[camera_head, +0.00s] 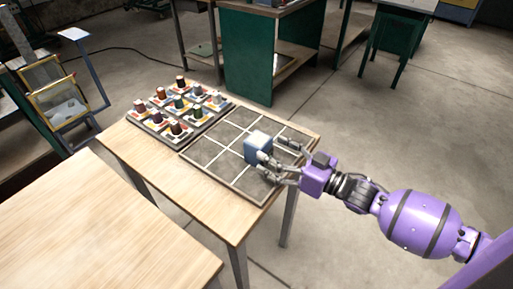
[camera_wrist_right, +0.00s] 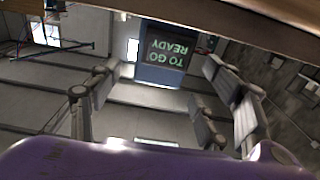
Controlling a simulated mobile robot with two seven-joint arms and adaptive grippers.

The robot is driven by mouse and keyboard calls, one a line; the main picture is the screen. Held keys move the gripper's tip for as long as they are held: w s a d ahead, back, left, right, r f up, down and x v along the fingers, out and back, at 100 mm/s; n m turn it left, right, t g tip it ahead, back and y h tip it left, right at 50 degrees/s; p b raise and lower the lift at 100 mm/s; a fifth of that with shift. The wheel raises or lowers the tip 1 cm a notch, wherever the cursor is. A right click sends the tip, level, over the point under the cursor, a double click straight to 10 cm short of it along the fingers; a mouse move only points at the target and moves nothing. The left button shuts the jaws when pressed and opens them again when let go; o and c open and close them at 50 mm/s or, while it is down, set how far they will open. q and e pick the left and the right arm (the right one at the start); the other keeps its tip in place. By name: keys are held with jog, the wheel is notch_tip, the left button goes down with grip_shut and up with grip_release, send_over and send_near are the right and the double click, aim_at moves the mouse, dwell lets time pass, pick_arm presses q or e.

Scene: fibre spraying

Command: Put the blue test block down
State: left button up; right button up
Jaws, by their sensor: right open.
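The blue test block (camera_head: 257,147) is at the grid tray (camera_head: 208,171), near its right side, and looks upright. Whether its base rests fully on the tray is hard to tell. In the right wrist view the block (camera_wrist_right: 163,52) shows a dark face with green letters reading "READY TO GO" upside down. My right gripper (camera_head: 279,157) is open beside the block, its fingers spread at the block's near right side. In the wrist view the open fingers (camera_wrist_right: 160,95) stand to either side, with the block between and beyond them. My left gripper is out of view.
A rack of several coloured knobs (camera_head: 178,112) sits left of the tray on the wooden table (camera_head: 205,208). Another wooden table (camera_head: 95,225) stands at the front left. A green cabinet (camera_head: 245,62) stands behind. Open floor lies to the right.

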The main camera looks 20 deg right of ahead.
aim_at(258, 144)
jog(key=p+x, duration=0.1)
jog(key=x, duration=0.4)
jog(key=shift+w, duration=0.1)
jog(key=shift+w+a+f, duration=0.1)
jog(key=shift+w+a, duration=0.1)
jog(key=shift+c, duration=0.2)
